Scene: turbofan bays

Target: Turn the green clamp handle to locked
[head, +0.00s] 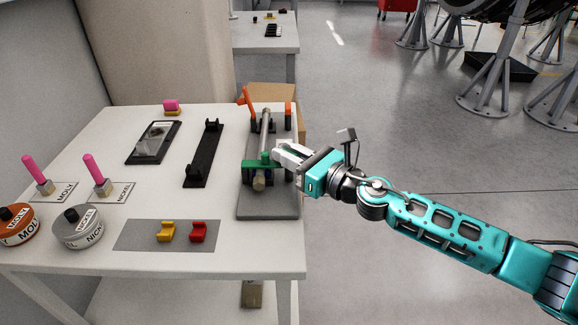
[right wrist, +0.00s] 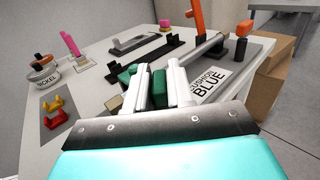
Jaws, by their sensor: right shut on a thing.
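The green clamp handle (head: 256,162) lies low across the near end of a metal shaft (head: 264,138) on a grey fixture plate (head: 268,206) at the table's right edge. My right gripper (head: 281,155) comes in from the right, its white fingers shut on the green handle. In the right wrist view the green handle (right wrist: 158,85) shows between the two fingers, with more green (right wrist: 125,76) to the left. The fingers hide part of the handle. An orange clamp handle (head: 245,97) stands raised and tilted at the fixture's far end. My left gripper is not in view.
Left of the fixture are a black cradle (head: 203,160) and a black tray (head: 153,143). A grey mat (head: 135,236) with yellow and red blocks lies in front. Labelled jars stand at the left. A cardboard box (right wrist: 262,88) is beyond the table; open floor lies right.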

